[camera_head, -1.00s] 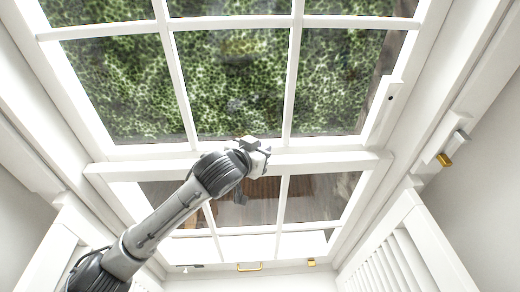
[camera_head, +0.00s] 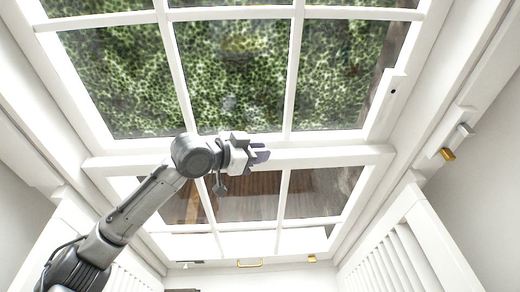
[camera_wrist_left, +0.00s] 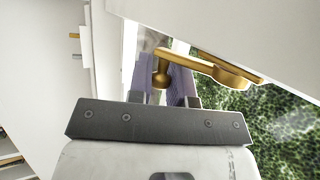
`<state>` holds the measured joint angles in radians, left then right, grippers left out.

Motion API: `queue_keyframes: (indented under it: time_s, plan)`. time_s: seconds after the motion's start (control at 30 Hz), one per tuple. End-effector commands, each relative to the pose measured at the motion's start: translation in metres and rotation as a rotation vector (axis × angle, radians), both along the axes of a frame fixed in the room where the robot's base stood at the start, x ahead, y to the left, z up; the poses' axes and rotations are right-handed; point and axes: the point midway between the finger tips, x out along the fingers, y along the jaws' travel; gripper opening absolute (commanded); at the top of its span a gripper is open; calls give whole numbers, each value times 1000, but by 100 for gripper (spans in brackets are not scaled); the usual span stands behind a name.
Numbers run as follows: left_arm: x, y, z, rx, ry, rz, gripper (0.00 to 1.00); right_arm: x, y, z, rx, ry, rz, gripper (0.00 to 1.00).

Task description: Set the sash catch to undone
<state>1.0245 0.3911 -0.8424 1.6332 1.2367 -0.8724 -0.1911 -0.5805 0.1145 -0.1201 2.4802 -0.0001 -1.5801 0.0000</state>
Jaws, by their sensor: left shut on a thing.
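The sash catch (camera_wrist_left: 230,75) is a brass lever with a round pivot plate and a knob (camera_wrist_left: 160,73) at its free end. It shows in the left wrist view on a white rail. My left gripper (camera_head: 261,154) is at the window's meeting rail (camera_head: 335,156), with its jaws toward the right in the head view. In the left wrist view its dark purplish fingers stand either side of the knob and are shut on it. The catch is hidden by my gripper in the head view. My right gripper is not in view.
Paned sashes lie above and below the meeting rail, with green foliage outside. Brass fittings show on the right frame (camera_head: 447,154) and at the bottom, including a pull handle (camera_head: 250,264). White shutters (camera_head: 400,250) stand at both sides.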

Motion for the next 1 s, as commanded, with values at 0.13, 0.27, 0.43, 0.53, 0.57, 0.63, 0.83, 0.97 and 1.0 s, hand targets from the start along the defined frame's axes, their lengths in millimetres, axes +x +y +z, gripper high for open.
queue_keyframes:
  time_s: [0.13,0.27,0.43,0.53,0.57,0.63,0.83,0.97,1.0]
  plan:
    - [-5,4,-4,-2,0,-133,0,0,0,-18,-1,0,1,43]
    - [-10,7,-4,-2,1,-242,0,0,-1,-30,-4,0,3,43]
    - [-14,11,-3,-3,0,-363,0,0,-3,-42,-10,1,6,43]
    - [-17,12,-3,-1,0,-418,0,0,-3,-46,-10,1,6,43]
    - [-17,13,-2,-1,0,-434,0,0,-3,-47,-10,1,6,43]
    - [-18,14,-2,0,0,-463,0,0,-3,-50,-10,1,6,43]
    - [-20,17,-1,1,0,-520,0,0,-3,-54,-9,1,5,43]
    - [-21,17,-1,2,1,-538,0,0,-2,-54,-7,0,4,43]
    - [-21,17,-1,2,1,-540,0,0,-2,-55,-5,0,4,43]
